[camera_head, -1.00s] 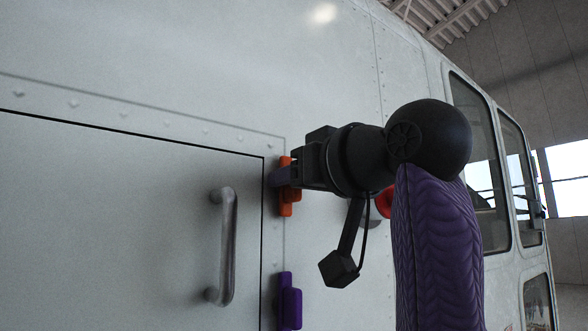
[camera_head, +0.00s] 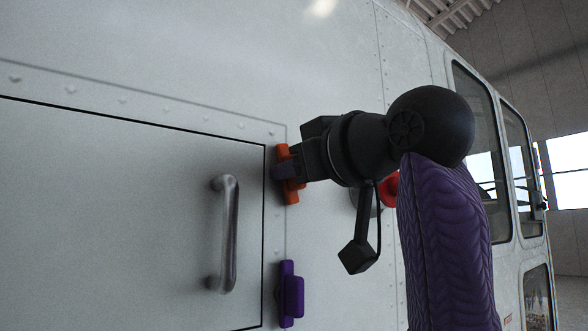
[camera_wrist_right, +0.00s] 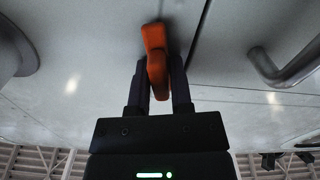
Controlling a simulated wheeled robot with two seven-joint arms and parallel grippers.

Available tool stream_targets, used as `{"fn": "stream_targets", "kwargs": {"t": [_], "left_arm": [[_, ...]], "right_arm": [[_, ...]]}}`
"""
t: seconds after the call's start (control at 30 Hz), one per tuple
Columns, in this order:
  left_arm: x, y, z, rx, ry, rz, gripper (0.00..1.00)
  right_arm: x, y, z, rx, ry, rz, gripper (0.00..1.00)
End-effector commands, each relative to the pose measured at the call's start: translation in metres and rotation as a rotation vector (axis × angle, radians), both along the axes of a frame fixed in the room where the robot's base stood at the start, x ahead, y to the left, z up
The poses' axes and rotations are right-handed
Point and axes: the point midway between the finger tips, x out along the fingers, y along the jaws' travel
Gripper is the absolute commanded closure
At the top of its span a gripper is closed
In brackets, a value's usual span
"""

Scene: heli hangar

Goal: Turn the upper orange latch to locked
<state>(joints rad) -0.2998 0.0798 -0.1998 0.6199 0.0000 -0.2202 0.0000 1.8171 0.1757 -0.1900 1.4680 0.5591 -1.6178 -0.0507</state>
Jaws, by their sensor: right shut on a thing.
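The upper orange latch (camera_head: 291,196) is on the pale helicopter side, just right of the hatch door's upper right corner. It looks a little tilted from upright. My right gripper (camera_head: 284,171) comes in from the right and is shut on the latch, hiding its middle. In the right wrist view the orange latch (camera_wrist_right: 154,42) stands between the two dark fingers of my right gripper (camera_wrist_right: 160,78). My left gripper is not in view.
A purple latch (camera_head: 290,294) sits below the orange one. A metal handle (camera_head: 229,235) sticks out from the hatch door (camera_head: 110,220) to the left. A red round part (camera_head: 391,189) shows behind my right arm. Windows (camera_head: 478,130) are further right.

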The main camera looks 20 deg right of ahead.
Motion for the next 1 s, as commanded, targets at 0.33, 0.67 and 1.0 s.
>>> {"fn": "stream_targets", "kwargs": {"t": [0.33,0.67,1.0], "left_arm": [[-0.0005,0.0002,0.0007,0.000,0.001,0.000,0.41],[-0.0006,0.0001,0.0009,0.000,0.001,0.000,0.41],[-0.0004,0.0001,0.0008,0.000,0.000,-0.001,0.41]], "right_arm": [[-0.0015,0.0004,0.0014,-0.305,-0.117,-0.002,1.00],[-0.0019,0.0015,0.0004,-0.600,-0.225,-0.001,1.00],[-0.0020,0.0024,-0.0014,-0.898,-0.331,0.001,1.00]]}}
